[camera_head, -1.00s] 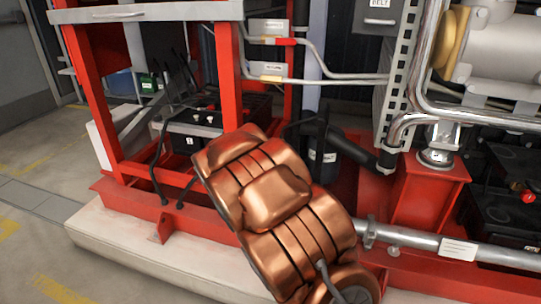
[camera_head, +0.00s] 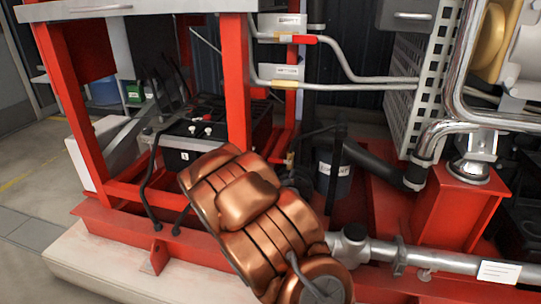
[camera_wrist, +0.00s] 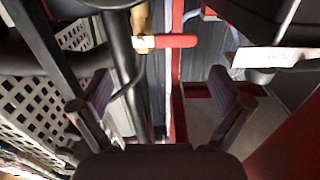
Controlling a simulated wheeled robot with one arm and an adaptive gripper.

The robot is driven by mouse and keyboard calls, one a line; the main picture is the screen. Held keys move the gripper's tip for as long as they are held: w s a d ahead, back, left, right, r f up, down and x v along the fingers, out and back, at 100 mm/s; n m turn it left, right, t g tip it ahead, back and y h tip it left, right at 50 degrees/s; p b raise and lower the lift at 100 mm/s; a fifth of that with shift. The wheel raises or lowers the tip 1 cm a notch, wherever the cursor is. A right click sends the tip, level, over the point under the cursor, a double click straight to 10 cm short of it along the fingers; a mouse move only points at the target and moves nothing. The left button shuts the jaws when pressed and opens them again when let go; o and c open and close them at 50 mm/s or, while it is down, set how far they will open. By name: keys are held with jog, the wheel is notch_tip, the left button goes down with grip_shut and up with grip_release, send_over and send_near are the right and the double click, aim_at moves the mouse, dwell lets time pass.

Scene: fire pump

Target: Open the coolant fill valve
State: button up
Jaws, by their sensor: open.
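A small valve with a red lever (camera_head: 304,40) and a yellow body (camera_head: 283,38) sits on the upper thin grey pipe, under a label plate (camera_head: 282,21) too small to read. The lever lies along the pipe. In the wrist view, a red lever (camera_wrist: 177,41) with a yellowish body (camera_wrist: 144,43) shows ahead, beyond the fingertips. My gripper (camera_wrist: 160,92) is open and empty, its two dark fingers apart, with the lever above the middle of the gap and not touched. In the head view my gripper is hidden behind my copper arm.
A lower pipe has a yellow fitting (camera_head: 285,84) and its own plate (camera_head: 285,72). A red upright post (camera_head: 238,80) stands left of the pipes, and a perforated grey panel (camera_head: 420,85) right. A battery (camera_head: 190,140) and black canister (camera_head: 333,178) sit below.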

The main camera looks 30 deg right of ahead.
aim_at(279, 160)
jog(key=shift+b+x, duration=0.3)
jog(key=shift+x, duration=0.55)
jog(key=shift+w+a+b+x, duration=0.15)
jog(key=shift+b+x, duration=0.4)
jog(key=shift+x, duration=0.95)
jog(key=shift+w+a+b+x, duration=0.1)
jog(key=shift+b+x, duration=0.45)
jog(key=shift+x, duration=0.9)
jog(key=shift+c, duration=0.2)
jog(key=c, duration=1.4)
jog(key=shift+d, duration=0.1)
